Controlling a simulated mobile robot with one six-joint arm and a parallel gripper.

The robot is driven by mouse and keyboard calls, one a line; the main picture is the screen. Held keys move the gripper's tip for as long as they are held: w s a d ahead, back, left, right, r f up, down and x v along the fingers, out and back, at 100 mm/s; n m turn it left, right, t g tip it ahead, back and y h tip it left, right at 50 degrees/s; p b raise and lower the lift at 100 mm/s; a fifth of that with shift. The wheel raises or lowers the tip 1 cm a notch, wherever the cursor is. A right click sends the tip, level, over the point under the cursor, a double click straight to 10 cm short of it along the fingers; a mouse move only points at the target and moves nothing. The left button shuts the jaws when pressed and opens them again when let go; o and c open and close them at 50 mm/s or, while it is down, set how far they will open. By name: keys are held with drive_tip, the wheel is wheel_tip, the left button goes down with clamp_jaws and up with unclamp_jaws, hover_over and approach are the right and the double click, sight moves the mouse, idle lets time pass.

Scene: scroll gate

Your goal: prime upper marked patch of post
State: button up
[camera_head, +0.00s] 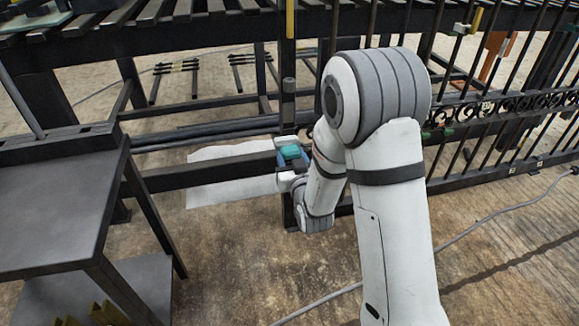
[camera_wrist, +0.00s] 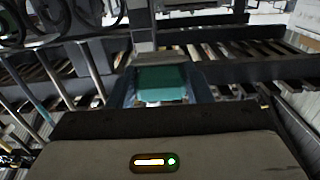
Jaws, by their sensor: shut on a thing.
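The dark upright post (camera_head: 287,60) stands left of my arm in the head view. A paler grey patch (camera_head: 288,88) shows on it, above my gripper. A yellow strip (camera_head: 290,18) is higher on the post. My gripper (camera_head: 289,160) is at the post, below the grey patch, shut on a teal block (camera_head: 291,152). The teal block (camera_wrist: 160,82) sits between the blue fingers in the wrist view, with a pale grey part at its far end. I cannot tell whether the block touches the post. My gripper hides part of the post.
A dark workbench (camera_head: 50,190) stands at the left. A scrolled gate (camera_head: 500,105) spans the right. A white sheet (camera_head: 230,175) lies on the floor behind the rails. A grey cable (camera_head: 490,215) runs across the floor. Bare floor shows at the front.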

sight(285, 140)
drive_tip(key=shift+x, duration=2.95)
drive_tip(key=shift+x, duration=1.1)
